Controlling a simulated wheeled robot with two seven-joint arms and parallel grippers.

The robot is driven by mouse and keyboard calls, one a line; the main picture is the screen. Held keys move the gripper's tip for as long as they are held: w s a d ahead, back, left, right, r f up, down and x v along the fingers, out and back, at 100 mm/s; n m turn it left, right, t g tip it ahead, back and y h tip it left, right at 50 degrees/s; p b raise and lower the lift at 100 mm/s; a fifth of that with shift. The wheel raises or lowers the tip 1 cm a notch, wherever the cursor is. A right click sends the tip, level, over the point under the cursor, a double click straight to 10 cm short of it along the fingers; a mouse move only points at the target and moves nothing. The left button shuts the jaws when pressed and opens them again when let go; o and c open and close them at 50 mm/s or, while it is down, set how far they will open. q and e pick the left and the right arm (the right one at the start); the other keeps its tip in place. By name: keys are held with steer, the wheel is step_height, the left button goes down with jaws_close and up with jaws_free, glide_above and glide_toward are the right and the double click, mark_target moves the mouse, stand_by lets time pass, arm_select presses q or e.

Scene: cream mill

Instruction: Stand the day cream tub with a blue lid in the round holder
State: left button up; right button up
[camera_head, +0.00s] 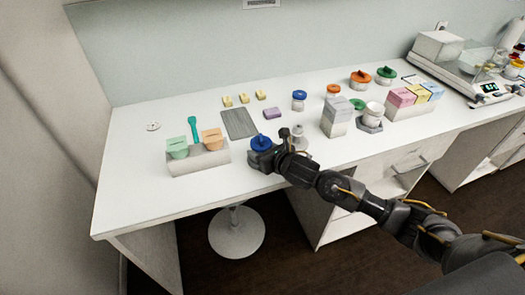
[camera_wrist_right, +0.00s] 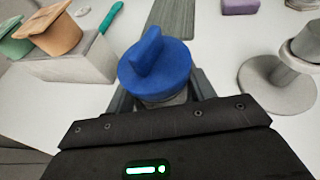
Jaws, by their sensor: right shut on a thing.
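The tub with a blue lid (camera_head: 261,142) is at the tip of my right gripper (camera_head: 267,147), over the front middle of the white table. In the right wrist view its blue lid (camera_wrist_right: 155,68) with a raised ridge faces the camera, and the jaws are shut on the body below. The body is mostly hidden, so I cannot tell whether it touches the table. A low grey holder (camera_head: 369,127) stands further right with a white cup (camera_head: 374,110) in it. A grey round base with a post (camera_wrist_right: 277,84) stands right of the tub. My left gripper is out of view.
Behind are a grey board (camera_head: 239,124), another blue-lidded jar (camera_head: 299,99) and a purple block (camera_head: 272,113). A grey-white box (camera_head: 337,118) stands right. The table's front left is clear.

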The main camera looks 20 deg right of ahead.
steer(key=o, duration=1.3)
steer(key=shift+s, duration=0.15)
steer(key=b+v, duration=0.2)
steer(key=v, duration=0.8)
steer(key=shift+s+d+r, duration=0.1)
steer(key=shift+s+r, duration=0.05)
steer(key=shift+s, duration=0.15)
